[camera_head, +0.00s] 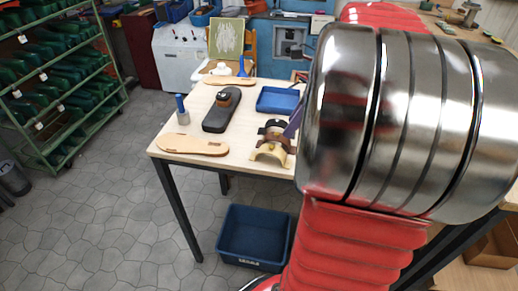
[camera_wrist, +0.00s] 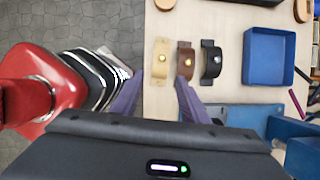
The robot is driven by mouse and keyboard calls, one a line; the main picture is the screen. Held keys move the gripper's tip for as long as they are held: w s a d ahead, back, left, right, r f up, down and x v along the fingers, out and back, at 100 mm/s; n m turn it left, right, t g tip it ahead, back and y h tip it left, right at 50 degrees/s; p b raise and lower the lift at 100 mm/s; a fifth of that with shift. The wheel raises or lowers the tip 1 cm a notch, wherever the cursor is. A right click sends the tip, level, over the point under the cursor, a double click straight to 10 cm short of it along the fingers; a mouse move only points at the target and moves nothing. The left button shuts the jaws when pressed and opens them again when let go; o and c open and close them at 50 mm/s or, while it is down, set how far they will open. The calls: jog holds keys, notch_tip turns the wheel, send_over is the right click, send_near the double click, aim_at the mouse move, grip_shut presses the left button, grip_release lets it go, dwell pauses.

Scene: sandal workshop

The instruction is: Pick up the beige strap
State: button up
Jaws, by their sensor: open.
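The beige strap (camera_head: 268,154) stands as a low arch on the pale worktable (camera_head: 170,137), at its near right part. In the wrist view the beige strap (camera_wrist: 161,64) is the leftmost of three straps, with a brassy stud. The brown strap (camera_wrist: 184,66) is close to its right, and the black strap (camera_wrist: 210,63) is beyond that. My gripper (camera_wrist: 160,80) is open, with purple fingers on either side of the beige strap's near end in the picture. Its height above the strap is unclear. In the head view my arm hides most of the gripper; a purple finger (camera_head: 293,122) shows.
A blue tray (camera_head: 278,101) lies behind the straps. A tan sole (camera_head: 192,145), a black sole (camera_head: 221,112) and a blue-topped tool (camera_head: 182,110) are to the left. A blue bin (camera_head: 253,235) is on the floor. A green rack (camera_head: 60,90) stands at far left.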

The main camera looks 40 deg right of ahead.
aim_at(271, 149)
jog(key=x, duration=0.8)
jog(key=shift+a+f, duration=0.1)
jog(key=shift+f, duration=0.05)
jog(key=shift+w+f, duration=0.1)
jog(key=shift+f, duration=0.05)
jog(key=shift+w+x, duration=0.15)
jog(key=shift+x, duration=1.15)
jog(key=shift+w+x, duration=0.1)
jog(key=shift+x, duration=1.2)
jog(key=shift+c, duration=0.2)
jog(key=c, duration=0.7)
